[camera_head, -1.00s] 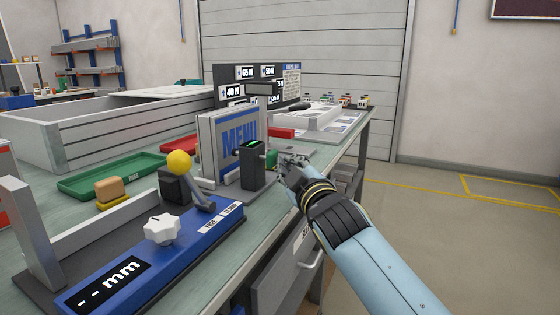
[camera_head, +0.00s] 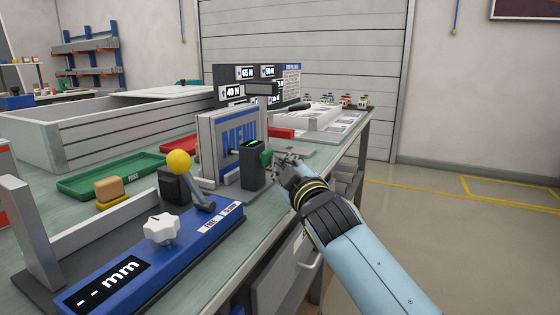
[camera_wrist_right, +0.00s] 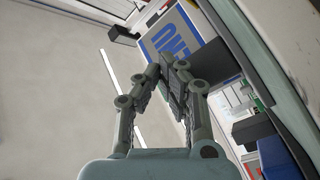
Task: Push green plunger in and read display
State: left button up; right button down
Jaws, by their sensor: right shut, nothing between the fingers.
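The green plunger (camera_head: 266,158) sticks out of the right side of a small dark upright box (camera_head: 252,172) in the head view. A small lit green display (camera_head: 250,143) is on the box's top; its reading is too small to make out. My right gripper (camera_head: 276,160) is shut and empty, its fingertips right at the plunger's outer end, seemingly touching it. In the right wrist view the shut fingertips (camera_wrist_right: 172,68) are in front of the dark box (camera_wrist_right: 209,64); I cannot make out the plunger there. My left gripper is not in view.
A blue gauge base (camera_head: 150,262) with a yellow-knobbed lever (camera_head: 179,163) and white knob (camera_head: 162,229) is in front. A green tray (camera_head: 108,175) lies left. Open floor is right of the bench.

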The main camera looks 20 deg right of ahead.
jog(key=shift+w+a, duration=0.2)
jog(key=shift+w, duration=0.05)
dwell(0.6)
jog(key=shift+s+d, duration=0.6)
jog(key=shift+s, duration=0.1)
jog(key=shift+s+d+p, duration=0.3)
jog(key=shift+s+d, duration=0.45)
jog(key=shift+s, duration=0.1)
jog(key=s+d+b, duration=0.1)
jog(key=s+d, duration=0.2)
jog(key=shift+s+d, duration=0.15)
jog(key=shift+s, duration=0.25)
